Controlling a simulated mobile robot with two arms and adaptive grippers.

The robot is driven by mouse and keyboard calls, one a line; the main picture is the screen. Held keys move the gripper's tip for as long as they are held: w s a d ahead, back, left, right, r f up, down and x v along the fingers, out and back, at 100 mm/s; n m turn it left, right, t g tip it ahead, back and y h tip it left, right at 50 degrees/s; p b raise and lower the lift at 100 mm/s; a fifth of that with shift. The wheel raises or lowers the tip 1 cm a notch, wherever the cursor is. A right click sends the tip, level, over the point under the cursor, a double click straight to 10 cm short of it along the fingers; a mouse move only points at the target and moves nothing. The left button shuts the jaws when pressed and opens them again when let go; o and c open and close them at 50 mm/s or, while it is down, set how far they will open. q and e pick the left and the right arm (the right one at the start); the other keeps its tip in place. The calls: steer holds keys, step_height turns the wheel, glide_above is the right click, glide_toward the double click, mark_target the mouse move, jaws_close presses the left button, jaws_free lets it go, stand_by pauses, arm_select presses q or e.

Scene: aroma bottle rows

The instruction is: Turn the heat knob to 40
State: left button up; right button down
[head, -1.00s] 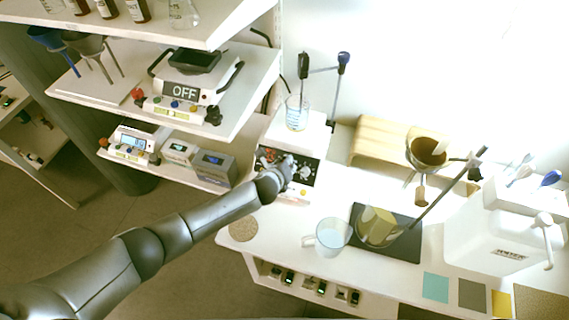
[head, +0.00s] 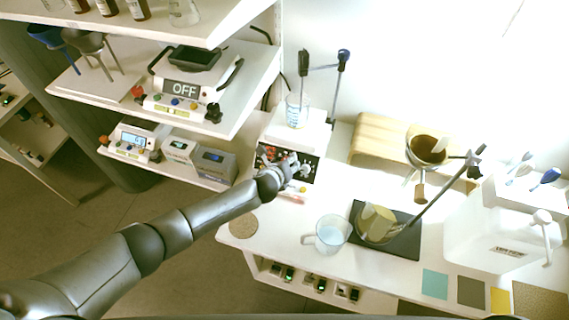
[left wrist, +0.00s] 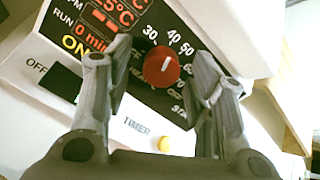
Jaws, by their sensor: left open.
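The heat knob (left wrist: 161,68) is a round red knob on the black panel of the white hotplate stirrer (head: 288,190), best seen in the left wrist view. Its white mark points up and slightly right, roughly toward the printed 40. Numbers from 30 upward run around it. My left gripper (left wrist: 162,62) is open, with one finger on each side of the knob and visible gaps to it. In the head view my left gripper (head: 290,172) is in front of the stirrer's panel and hides part of it. My right gripper is not in view.
A beaker (head: 297,112) stands on the stirrer. A glass mug (head: 327,236) and a black plate (head: 408,244) are to the right. Shelves with devices are at the left.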

arm_select(q)
steer(key=v, duration=1.2)
stand_by(0.6)
